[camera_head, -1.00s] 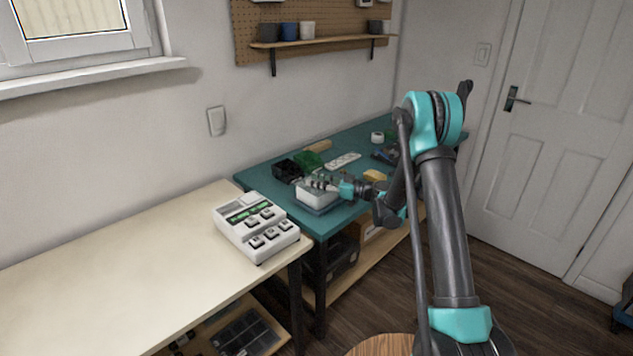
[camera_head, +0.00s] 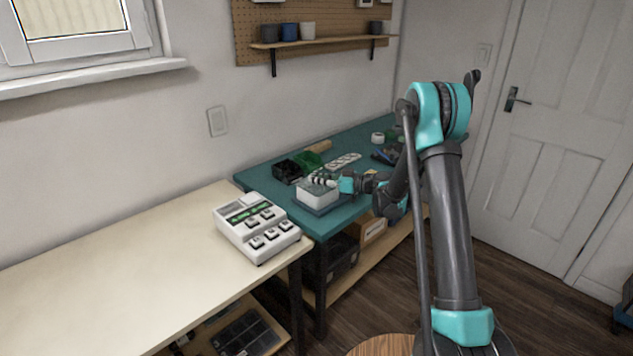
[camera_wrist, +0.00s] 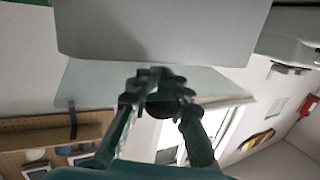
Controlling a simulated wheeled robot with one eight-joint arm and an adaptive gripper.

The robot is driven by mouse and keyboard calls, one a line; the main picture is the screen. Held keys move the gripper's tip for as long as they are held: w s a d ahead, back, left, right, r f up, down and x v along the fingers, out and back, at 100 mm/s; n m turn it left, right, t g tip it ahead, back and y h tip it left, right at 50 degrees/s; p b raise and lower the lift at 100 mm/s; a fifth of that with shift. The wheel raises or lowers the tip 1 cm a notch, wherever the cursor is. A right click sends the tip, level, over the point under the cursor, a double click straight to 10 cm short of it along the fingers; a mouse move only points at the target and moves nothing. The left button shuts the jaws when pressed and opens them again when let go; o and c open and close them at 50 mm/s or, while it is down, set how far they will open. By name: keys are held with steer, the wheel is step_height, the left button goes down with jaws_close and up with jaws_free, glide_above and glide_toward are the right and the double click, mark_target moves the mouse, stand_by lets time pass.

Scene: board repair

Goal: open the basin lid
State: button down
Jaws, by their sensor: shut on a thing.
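The basin (camera_head: 318,199) is a small white box on a grey base, at the near edge of the green table in the head view. My gripper (camera_head: 323,181) is at its top, reaching in from the right. In the wrist view the white basin wall (camera_wrist: 150,30) fills the top. A pale grey panel, which looks like the lid (camera_wrist: 90,84), shows below it. My gripper's fingertips (camera_wrist: 157,80) are closed together at this panel. The exact part between them is hidden. How far the lid is tilted is hard to tell.
A black bin (camera_head: 287,172) and a green bin (camera_head: 308,161) stand behind the basin. A white power strip (camera_head: 343,162) lies further right. A white device with buttons (camera_head: 256,226) sits on the cream table, left of the basin. The cream tabletop is otherwise mostly clear.

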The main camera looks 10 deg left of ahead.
steer(key=r+h, duration=0.1)
steer(key=a+g+h, duration=0.1)
steer(key=w+r+m+h, duration=0.1)
steer(key=shift+w+a+r+g+h, duration=0.1)
steer(key=shift+a+r+g+h, duration=0.2)
steer(key=shift+r+h, duration=0.1)
steer(key=w+a+g+h, duration=0.1)
steer(key=a+r+m+g+h, duration=0.1)
steer(key=h, duration=0.1)
steer(key=shift+w+a+r+h, duration=0.1)
steer(key=shift+w+r+h, duration=0.1)
steer(key=shift+w+h, duration=0.15)
steer(key=shift+w+a+m+g+h, duration=0.35)
steer(key=shift+w+a+g+h, duration=0.4)
steer(key=shift+a+h, duration=0.25)
steer(key=shift+w+a+m+g+h, duration=0.35)
steer(key=shift+w+a+g+h, duration=0.2)
steer(key=shift+w+a+h, duration=0.4)
steer(key=shift+a+f, duration=0.1)
steer(key=c, duration=1.8)
jaws_free()
steer(key=shift+f, duration=0.1)
steer(key=o, duration=0.3)
